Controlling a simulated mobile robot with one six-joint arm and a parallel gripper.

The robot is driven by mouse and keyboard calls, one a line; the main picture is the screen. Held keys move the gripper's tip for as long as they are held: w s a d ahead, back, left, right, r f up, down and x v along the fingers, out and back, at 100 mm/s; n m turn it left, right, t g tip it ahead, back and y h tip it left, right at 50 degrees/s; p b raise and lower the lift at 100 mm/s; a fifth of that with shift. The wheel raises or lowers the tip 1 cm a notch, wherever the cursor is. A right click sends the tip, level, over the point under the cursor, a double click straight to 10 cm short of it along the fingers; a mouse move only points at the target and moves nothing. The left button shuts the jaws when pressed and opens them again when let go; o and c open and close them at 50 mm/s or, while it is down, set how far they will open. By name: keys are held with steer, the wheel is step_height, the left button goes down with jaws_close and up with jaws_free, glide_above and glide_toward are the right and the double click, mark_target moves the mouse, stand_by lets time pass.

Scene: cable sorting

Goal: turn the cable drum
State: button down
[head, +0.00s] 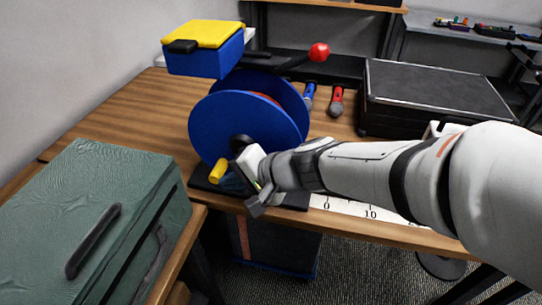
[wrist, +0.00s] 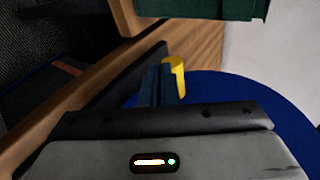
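The cable drum is a large blue reel (head: 215,120) standing upright on a dark base on the wooden table. Orange-red cable shows between its flanges. A yellow crank handle (head: 217,171) sticks out low on its near flange. My gripper (head: 238,184) is at the handle, just to its right in the head view. In the wrist view the yellow handle (wrist: 177,78) shows right against the dark blue-grey fingers (wrist: 160,86), with the blue flange (wrist: 220,88) behind. My wrist hides part of the fingers, so whether they close on the handle is unclear.
A yellow-lidded blue box (head: 205,55) is above the drum, near a red ball knob (head: 319,52). A black case (head: 430,95) is at right. A blue connector (head: 309,95) and a red connector (head: 336,100) lie behind. A green case (head: 90,215) stands front left.

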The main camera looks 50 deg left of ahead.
steer(key=shift+f, duration=0.1)
steer(key=w+d+r+m+t+h+p, duration=0.1)
steer(key=w+d+r+p, duration=0.3)
steer(key=d, duration=0.6)
steer(key=w+d+r+t+h+p, duration=0.15)
steer(key=w+d, duration=0.35)
steer(key=d, duration=0.5)
steer(key=w+d+r+m+t+h+p, duration=0.1)
steer(key=w+d+r+t+h+p, duration=0.3)
steer(key=d, duration=0.6)
steer(key=w+d+r+m+h+p, duration=0.1)
steer(key=d+r+m+h+p, duration=0.1)
steer(key=d, duration=1.9)
steer(key=shift+d+r+h+p, duration=0.3)
steer(key=shift+r+h+p, duration=0.15)
steer(key=shift+h+p, duration=0.6)
